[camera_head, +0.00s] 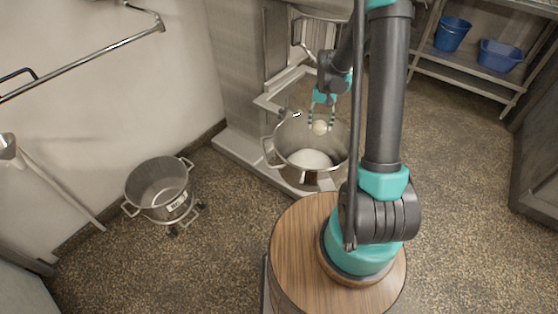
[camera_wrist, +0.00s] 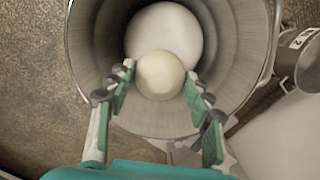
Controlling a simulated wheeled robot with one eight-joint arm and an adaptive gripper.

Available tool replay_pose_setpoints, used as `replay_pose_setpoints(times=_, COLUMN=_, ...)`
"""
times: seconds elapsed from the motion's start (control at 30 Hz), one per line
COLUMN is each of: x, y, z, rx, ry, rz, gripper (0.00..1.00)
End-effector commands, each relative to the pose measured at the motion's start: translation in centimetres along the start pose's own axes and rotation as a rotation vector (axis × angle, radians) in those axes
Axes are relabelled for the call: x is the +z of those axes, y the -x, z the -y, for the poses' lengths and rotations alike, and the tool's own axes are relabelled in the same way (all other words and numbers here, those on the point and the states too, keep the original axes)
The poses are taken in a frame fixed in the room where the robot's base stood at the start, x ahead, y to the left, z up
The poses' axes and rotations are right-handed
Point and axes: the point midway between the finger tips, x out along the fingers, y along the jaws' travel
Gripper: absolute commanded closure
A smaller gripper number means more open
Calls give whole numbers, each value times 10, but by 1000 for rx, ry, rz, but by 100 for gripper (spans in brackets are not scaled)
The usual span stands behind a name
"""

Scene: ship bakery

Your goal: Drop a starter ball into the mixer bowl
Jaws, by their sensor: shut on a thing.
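The steel mixer bowl (camera_head: 283,140) stands under the mixer, with a large smooth white mass (camera_head: 310,158) at its bottom. My gripper (camera_head: 322,122) points down into the bowl's mouth and is shut on a small cream starter ball (camera_head: 320,128). In the wrist view, the starter ball (camera_wrist: 160,75) sits between the green finger pads of my gripper (camera_wrist: 160,88), over the bowl's inside. The white mass (camera_wrist: 165,30) is partly hidden behind the ball.
A labelled steel pot (camera_head: 160,187) stands on a wheeled base on the floor at left. The mixer (camera_head: 315,35) rises behind the bowl. A wall rail (camera_head: 90,65) is at upper left. Blue tubs (camera_head: 500,55) stand on a shelf at upper right. The floor at right is clear.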

Motion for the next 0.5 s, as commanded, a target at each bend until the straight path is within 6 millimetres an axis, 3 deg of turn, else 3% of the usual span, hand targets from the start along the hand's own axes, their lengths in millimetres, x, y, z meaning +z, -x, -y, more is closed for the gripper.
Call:
replay_pose_setpoints(times=0.1, x=0, y=0, z=0, rx=0, ry=0, rz=0, gripper=80)
replay_pose_setpoints(times=0.13, x=0, y=0, z=0, rx=0, ry=0, rz=0, gripper=48)
replay_pose_setpoints(times=0.3, x=0, y=0, z=0, rx=0, ry=0, rz=0, gripper=27)
replay_pose_setpoints(times=0.5, x=0, y=0, z=0, rx=0, ry=0, rz=0, gripper=25)
